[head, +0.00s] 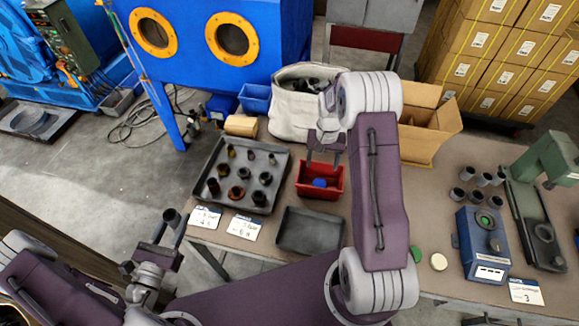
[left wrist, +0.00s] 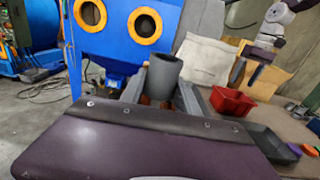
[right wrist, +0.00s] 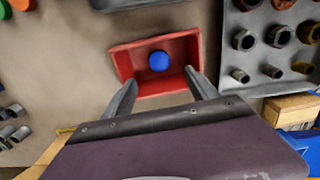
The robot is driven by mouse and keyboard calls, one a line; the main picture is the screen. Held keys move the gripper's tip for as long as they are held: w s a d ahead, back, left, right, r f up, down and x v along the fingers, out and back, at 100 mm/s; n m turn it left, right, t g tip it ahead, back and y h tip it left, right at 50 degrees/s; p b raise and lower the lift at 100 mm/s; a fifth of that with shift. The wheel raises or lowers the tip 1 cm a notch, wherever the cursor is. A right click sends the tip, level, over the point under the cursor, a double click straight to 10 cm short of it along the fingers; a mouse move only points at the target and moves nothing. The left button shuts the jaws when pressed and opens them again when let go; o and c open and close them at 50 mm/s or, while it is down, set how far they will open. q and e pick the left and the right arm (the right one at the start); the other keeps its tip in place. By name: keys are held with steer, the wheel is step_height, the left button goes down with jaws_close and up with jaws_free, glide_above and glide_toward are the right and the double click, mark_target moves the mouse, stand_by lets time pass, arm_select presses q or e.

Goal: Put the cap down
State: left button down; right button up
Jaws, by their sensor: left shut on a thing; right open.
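A blue cap (head: 319,183) lies inside the red bin (head: 303,188) on the table. In the right wrist view the cap (right wrist: 158,61) rests on the floor of the bin (right wrist: 124,64), apart from the bin walls. My right gripper (head: 325,158) is open and empty over the bin; its fingers (right wrist: 160,80) are spread near the bin's rim in the right wrist view. My left gripper (head: 158,245) is shut on a grey cylinder (head: 172,218), held off the table's left front; the hollow cylinder (left wrist: 163,77) stands between its fingers in the left wrist view.
A dark tray (head: 262,205) with several round fittings is left of the bin. An empty dark tray (head: 310,232) lies in front of it. A white sack (head: 290,122) and an open cardboard box (head: 432,130) stand behind. A blue device (head: 483,245) is at the right.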

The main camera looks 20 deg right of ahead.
steer(key=s+a+r+n, duration=0.1)
steer(key=s+a+r, duration=0.1)
steer(key=s, duration=0.4)
steer(key=s+a+r+n, duration=0.2)
steer(key=s+a+r, duration=0.1)
steer(key=s+a, duration=0.2)
steer(key=s+a+r+n+t, duration=0.1)
steer(key=s+a+r+n, duration=0.1)
steer(key=s, duration=0.5)
steer(key=shift+a+r, duration=0.6)
steer(key=shift+a, duration=0.25)
steer(key=shift+s, duration=0.1)
